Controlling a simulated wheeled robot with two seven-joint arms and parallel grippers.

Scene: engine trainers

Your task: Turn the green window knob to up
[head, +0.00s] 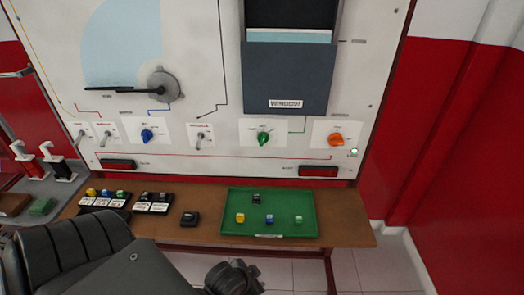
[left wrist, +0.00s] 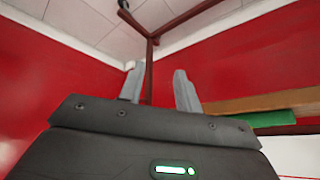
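The green window knob (head: 263,138) sits on a white plate low on the board, below the dark document pocket. Its handle looks close to vertical, but its exact pointing and the labels are too small to tell. My left gripper shows in the left wrist view (left wrist: 159,88): its two grey fingers stand apart with nothing between them. In the head view a dark part of my arm (head: 233,278) is at the bottom, below the bench and well away from the knob; the fingers cannot be made out there. My right gripper is not in view.
A blue knob (head: 146,136), a toggle switch (head: 200,137) and an orange knob (head: 335,140) share the board's row. Below is a brown bench (head: 348,232) with a green tray (head: 300,203) holding small coloured blocks, a black box (head: 190,218) and labelled blocks.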

